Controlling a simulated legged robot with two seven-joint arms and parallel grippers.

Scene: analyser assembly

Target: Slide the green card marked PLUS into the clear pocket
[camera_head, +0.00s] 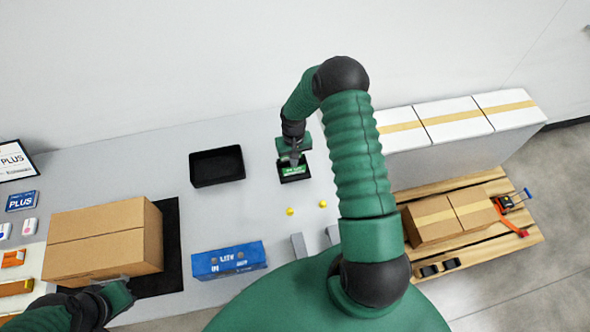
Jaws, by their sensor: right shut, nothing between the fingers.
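A small green card with pale lettering (293,170) shows in a black-framed holder on the table, upper middle of the head view. The lettering is too small to read, and I cannot make out the clear pocket's edges or how far the card is in it. My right gripper (294,160) points down directly above the card, shut with nothing between its fingers. It hides part of the card and holder. My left gripper (120,283) is at the lower left by the cardboard box, its fingers not clear enough to judge.
An empty black tray (217,181) stands left of the holder. A large cardboard box (105,238) sits on a black mat. A blue box (229,261) and two yellow balls (290,211) lie nearer me. A pallet with boxes (480,250) stands at the right.

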